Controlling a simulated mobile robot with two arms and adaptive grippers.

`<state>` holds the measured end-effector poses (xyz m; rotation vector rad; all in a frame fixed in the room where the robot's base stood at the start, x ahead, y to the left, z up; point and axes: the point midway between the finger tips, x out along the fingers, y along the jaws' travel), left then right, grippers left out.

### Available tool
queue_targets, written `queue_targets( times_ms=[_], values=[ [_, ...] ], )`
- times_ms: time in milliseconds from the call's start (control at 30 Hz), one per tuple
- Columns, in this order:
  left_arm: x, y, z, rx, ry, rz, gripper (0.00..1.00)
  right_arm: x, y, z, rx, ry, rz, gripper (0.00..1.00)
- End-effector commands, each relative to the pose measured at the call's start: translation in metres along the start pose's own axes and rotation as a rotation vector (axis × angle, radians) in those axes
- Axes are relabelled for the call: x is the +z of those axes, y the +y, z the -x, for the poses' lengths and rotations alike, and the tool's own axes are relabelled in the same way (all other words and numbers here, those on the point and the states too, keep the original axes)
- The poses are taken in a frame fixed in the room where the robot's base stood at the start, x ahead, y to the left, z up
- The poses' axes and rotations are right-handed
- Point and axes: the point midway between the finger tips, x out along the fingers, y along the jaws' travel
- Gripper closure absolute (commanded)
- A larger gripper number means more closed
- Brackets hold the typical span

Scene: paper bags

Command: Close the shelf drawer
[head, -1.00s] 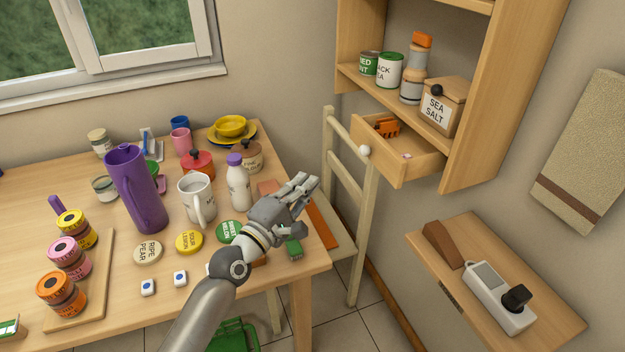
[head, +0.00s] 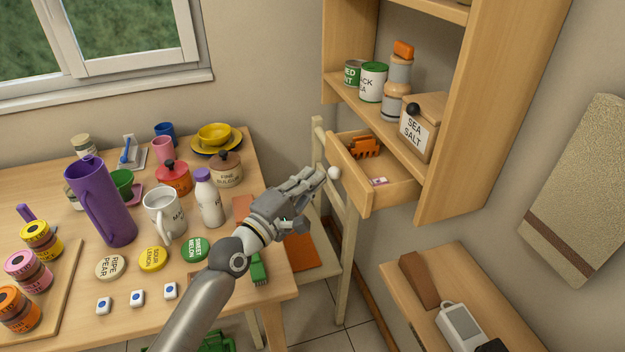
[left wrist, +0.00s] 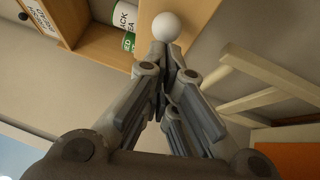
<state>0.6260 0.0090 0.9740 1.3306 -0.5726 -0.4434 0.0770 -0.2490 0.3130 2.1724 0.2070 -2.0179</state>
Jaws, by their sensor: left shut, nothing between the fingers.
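The shelf drawer (head: 377,195) is a light wood drawer pulled out below the shelf in the head view. An orange object (head: 366,148) and a small pink-and-white item (head: 378,182) lie inside it. Its round white knob (head: 334,173) is on the front face; it also shows in the left wrist view (left wrist: 166,26). My left gripper (head: 318,178) is shut and empty, with its fingertips right at the knob. I cannot tell whether they touch it. In the left wrist view the closed fingertips (left wrist: 166,50) point at the knob. My right gripper is not in view.
The wall shelf (head: 465,130) holds cans and a sea salt box (head: 421,125). The table at left is crowded with a purple pitcher (head: 100,200), mugs and lids. A lower wall shelf (head: 455,262) is at right.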

Motion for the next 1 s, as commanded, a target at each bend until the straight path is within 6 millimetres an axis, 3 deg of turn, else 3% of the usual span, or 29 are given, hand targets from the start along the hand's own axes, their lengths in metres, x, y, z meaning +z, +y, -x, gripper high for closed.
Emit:
queue_targets(
  times_ms=[267, 633, 1000],
  values=[
    [0.008, -0.001, -0.011, 0.001, -0.001, 0.004, 1.0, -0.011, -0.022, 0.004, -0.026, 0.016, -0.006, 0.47],
    [0.048, -0.016, -0.072, 0.001, -0.001, 0.003, 1.0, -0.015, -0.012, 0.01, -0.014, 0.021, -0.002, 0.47],
    [0.057, -0.019, -0.084, 0.001, -0.002, 0.0, 1.0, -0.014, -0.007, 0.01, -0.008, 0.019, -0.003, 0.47]
  ],
)
